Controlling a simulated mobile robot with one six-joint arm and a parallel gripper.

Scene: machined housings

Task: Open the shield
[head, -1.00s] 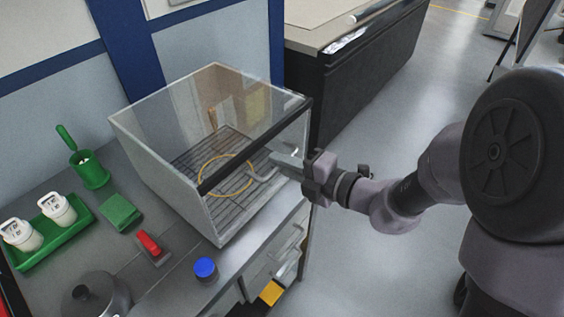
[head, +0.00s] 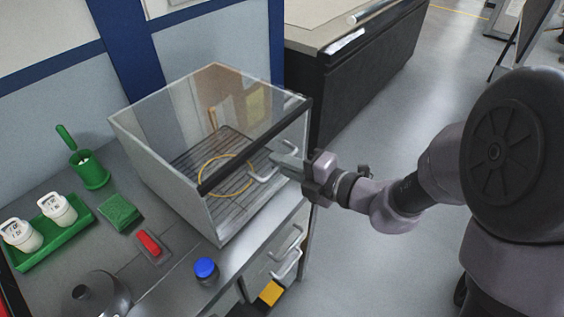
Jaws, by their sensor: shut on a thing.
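The shield is a clear box-shaped enclosure (head: 225,215) with a dark strip along its top front edge. It stands on the bench, and its front panel looks down. A pale curved handle (head: 262,174) shows at the front panel. My gripper (head: 290,163) reaches in from the right and is shut at the handle. The fingertips partly cover the grip point. Inside the enclosure, a yellow ring-shaped cable (head: 226,190) lies on a slatted floor, and a brownish upright piece (head: 213,118) stands towards the back.
On the bench are a green tray (head: 78,232) with two white jars, a green cup (head: 92,172), a green pad (head: 120,212), a red-handled tool (head: 148,243), a blue-capped jar (head: 205,269) and a dark round lidded pot (head: 97,296). Drawers with handles (head: 288,262) are below. Open floor lies right.

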